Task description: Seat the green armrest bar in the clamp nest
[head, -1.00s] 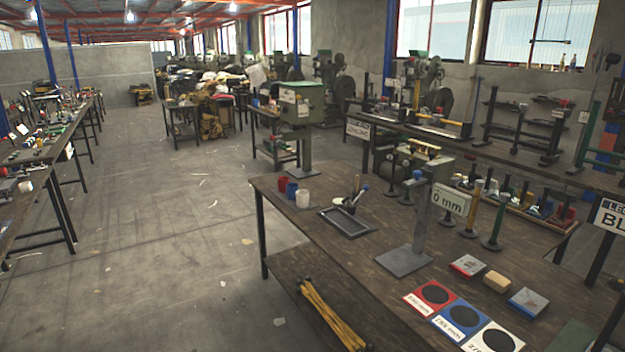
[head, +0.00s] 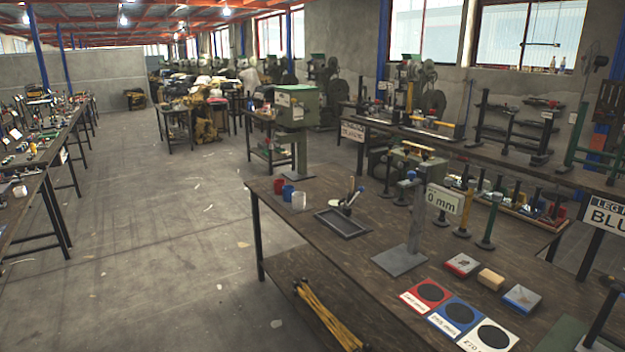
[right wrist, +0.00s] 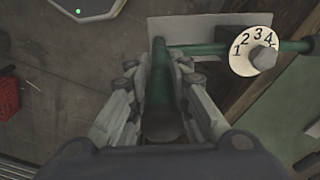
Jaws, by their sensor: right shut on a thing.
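In the right wrist view my right gripper (right wrist: 160,75) is shut on a green bar (right wrist: 158,95) that runs lengthwise between its fingers. A second green length (right wrist: 205,49) extends sideways to the right from near the held bar's far end; I cannot tell if the two are joined. A round white dial (right wrist: 252,52) marked 1 to 4, with a grey knob, sits over this length. A pale plate (right wrist: 190,28) lies behind the far end. I cannot pick out the clamp nest for certain. My left gripper is not in view.
The head view shows a dark workbench (head: 330,260) with a grey post stand (head: 400,262), a black tray (head: 343,222), small cups (head: 288,192) and colored label cards (head: 457,313). In the right wrist view a red object (right wrist: 9,97) is at the left. Open floor (head: 180,250) lies left of the bench.

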